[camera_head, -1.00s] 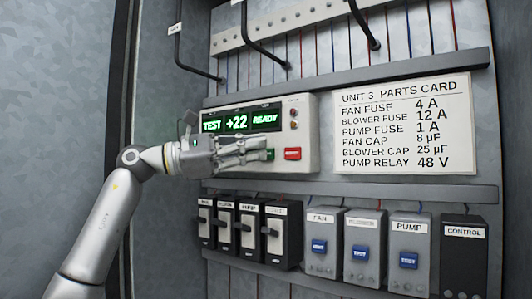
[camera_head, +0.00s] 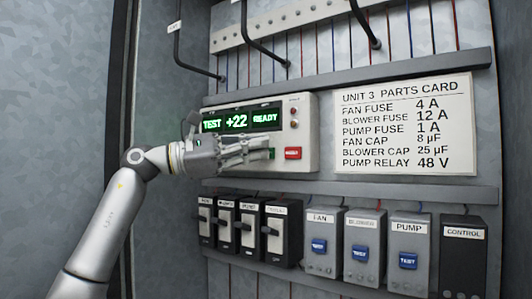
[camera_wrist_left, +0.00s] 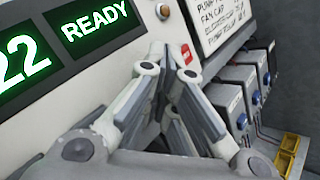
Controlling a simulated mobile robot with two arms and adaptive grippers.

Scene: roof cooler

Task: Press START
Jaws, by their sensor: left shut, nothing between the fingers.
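The control panel (camera_head: 305,112) has a green-lit display (camera_head: 237,121) reading TEST, +22 and READY. Below it, a green button (camera_head: 272,154) shows only as a sliver beside my left fingertips; any label on it is hidden. My left gripper (camera_head: 265,155) is shut and empty, in front of the panel with its tips at the green button. I cannot tell whether they touch it. A red button (camera_head: 292,153) sits just right of the tips. In the left wrist view the closed fingers (camera_wrist_left: 178,55) point at the panel and hide the green button. My right gripper is not in view.
A parts card (camera_head: 403,125) is right of the panel. Black cables (camera_head: 262,45) hang above. A rail (camera_head: 350,190) runs under the panel.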

